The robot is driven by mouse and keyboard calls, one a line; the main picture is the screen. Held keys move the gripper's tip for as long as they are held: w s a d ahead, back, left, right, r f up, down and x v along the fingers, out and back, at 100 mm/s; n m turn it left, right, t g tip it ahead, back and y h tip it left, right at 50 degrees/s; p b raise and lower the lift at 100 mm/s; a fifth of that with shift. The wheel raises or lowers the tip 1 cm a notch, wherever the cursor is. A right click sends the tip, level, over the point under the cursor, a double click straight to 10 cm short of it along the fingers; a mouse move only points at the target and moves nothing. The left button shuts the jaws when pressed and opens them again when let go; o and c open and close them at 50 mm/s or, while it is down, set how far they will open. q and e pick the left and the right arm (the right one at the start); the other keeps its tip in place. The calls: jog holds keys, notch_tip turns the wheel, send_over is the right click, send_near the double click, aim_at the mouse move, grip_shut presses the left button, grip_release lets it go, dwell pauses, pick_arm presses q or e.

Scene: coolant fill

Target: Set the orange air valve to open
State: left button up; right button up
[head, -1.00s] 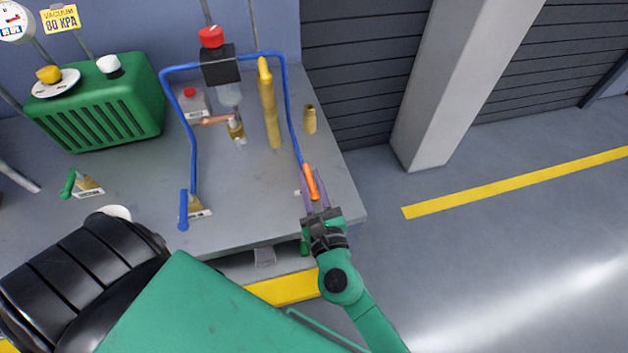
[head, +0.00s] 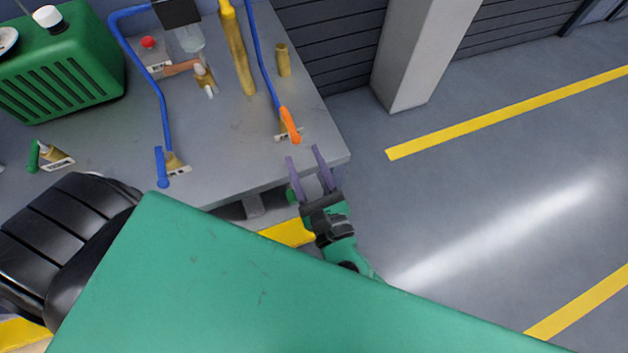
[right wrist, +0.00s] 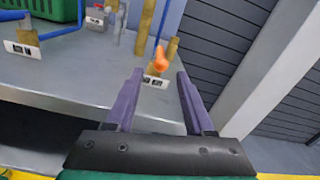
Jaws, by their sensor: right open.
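The orange air valve (head: 289,125) is a short orange handle on a small brass body near the bench's right front corner, at the lower end of a blue hose. A small label plate sits at its base. It also shows in the right wrist view (right wrist: 158,61), beyond the fingertips. My right gripper (head: 304,154) is open and empty, just in front of the valve and apart from it. Its two purple fingers (right wrist: 158,75) point toward the valve in the right wrist view. My left gripper is not in view.
The grey bench (head: 235,145) also carries a blue-handled valve (head: 161,167), a green-handled valve (head: 35,155), a yellow wand (head: 236,50), a brass cylinder (head: 283,60) and a green ribbed box (head: 60,65). A pillar (head: 415,50) stands right of the bench. Open floor lies at right.

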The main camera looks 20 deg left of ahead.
jog(key=v, duration=0.5)
jog(key=shift+s+d+b, duration=0.1)
jog(key=shift+s+b, duration=0.05)
jog(key=shift+b, duration=0.25)
jog(key=shift+f, duration=0.1)
jog(key=w+d+f+m+g+h, duration=0.1)
jog(key=w+d+f+m+h, duration=0.45)
jog(key=f, duration=0.65)
jog(key=w+d+f+m+g+h, duration=0.25)
jog(key=w+d+f+m, duration=0.35)
jog(key=d+f+m, duration=0.4)
jog(key=s+d+f+m+g+h, duration=0.25)
jog(key=d+f+m, duration=0.55)
jog(key=f, duration=0.4)
jog(key=s+d+f+m+g, duration=0.2)
jog(key=s+d+f+m, duration=0.1)
jog(key=s+f+m, duration=0.2)
jog(key=s+d+f+m+g+h, duration=0.1)
jog(key=s+d+f+m, duration=0.3)
jog(key=s+m, duration=0.4)
jog(key=s+d+f+m+g, duration=0.3)
jog(key=s+f+m, duration=0.4)
jog(key=s, duration=0.5)
jog(key=shift+d+m, duration=0.35)
jog(key=shift+d, duration=0.1)
